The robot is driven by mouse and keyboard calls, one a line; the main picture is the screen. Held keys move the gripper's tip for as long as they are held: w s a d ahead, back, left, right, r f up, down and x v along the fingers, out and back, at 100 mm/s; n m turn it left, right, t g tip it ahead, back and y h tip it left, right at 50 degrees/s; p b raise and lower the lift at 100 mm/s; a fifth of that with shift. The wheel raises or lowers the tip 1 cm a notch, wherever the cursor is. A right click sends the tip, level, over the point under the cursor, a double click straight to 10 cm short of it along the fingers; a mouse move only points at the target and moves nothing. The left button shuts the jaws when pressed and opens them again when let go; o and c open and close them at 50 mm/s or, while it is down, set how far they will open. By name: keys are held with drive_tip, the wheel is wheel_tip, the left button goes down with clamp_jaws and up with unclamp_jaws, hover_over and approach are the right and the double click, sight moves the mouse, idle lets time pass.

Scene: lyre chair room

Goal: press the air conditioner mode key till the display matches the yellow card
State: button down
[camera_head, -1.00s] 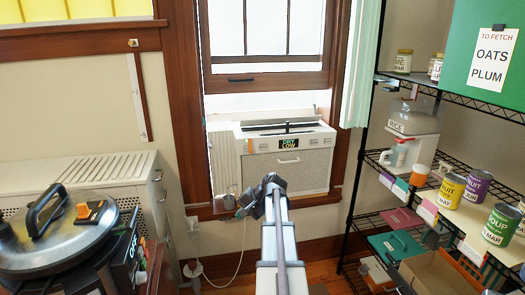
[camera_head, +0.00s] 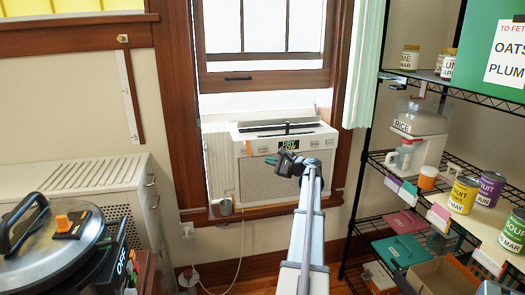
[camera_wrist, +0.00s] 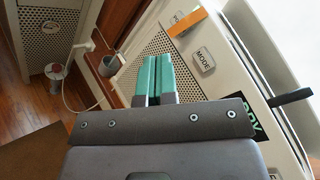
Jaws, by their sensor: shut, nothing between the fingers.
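The white air conditioner (camera_head: 285,180) sits in the window opening, and its dark display (camera_head: 289,145) shows green lettering partly behind my gripper. In the wrist view the display (camera_wrist: 243,135) reads DRY in green, with the rest cut off by my gripper's body. The MODE key (camera_wrist: 204,60) is a pale square on the panel, right of my fingertips. My gripper (camera_head: 273,161) is in front of the panel. In the wrist view its teal fingers (camera_wrist: 156,72) are shut and empty, apart from the MODE key in the picture. I cannot make out a yellow card.
An orange strip (camera_wrist: 187,22) lies across the panel near another key. A grey cup (camera_head: 225,206) stands on the sill at the left. A wire shelf (camera_head: 400,165) with jars is at the right, and a large lidded pot (camera_head: 50,250) is at the left.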

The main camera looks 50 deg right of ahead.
sight(265, 151)
drive_tip(key=shift+w, duration=0.1)
drive_tip(key=shift+w+d, duration=1.4)
drive_tip(key=shift+w, duration=0.3)
drive_tip(key=shift+w+d, duration=1.35)
drive_tip(key=shift+w, duration=0.3)
drive_tip(key=shift+w+d, duration=0.25)
drive_tip(key=shift+w, duration=0.1)
drive_tip(key=shift+w+d, duration=0.3)
drive_tip(key=shift+w, duration=0.05)
drive_tip(key=shift+s+a, duration=0.1)
idle(0.3)
drive_tip(key=shift+s+a, duration=0.45)
drive_tip(key=shift+s, duration=0.15)
